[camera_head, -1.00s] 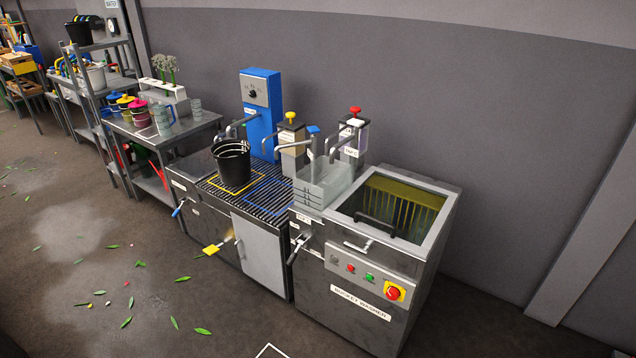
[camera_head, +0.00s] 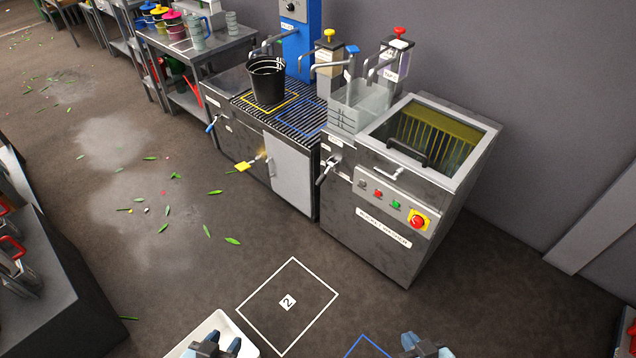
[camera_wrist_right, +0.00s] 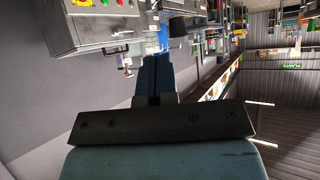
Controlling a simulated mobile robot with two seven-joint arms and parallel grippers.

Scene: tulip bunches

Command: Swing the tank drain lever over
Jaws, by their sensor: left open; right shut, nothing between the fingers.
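Several levers are on the front of the steel wash station. A grey metal lever (camera_head: 326,170) hangs slanted at the left corner of the bucket washer (camera_head: 385,232). A yellow-tagged lever (camera_head: 248,164) sticks out left of the cabinet door, and a blue-handled lever (camera_head: 211,125) is further left. Their labels are too small to read, so I cannot tell which is the tank drain. My left gripper (camera_head: 215,345) is open at the bottom edge. My right gripper (camera_head: 428,347) is shut and empty; it also shows in the right wrist view (camera_wrist_right: 153,75). Both are well apart from the levers.
A black bucket (camera_head: 267,84) stands on the slatted grate. A white tray (camera_head: 246,347) is below my left gripper. A dark bench (camera_head: 60,290) is at left.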

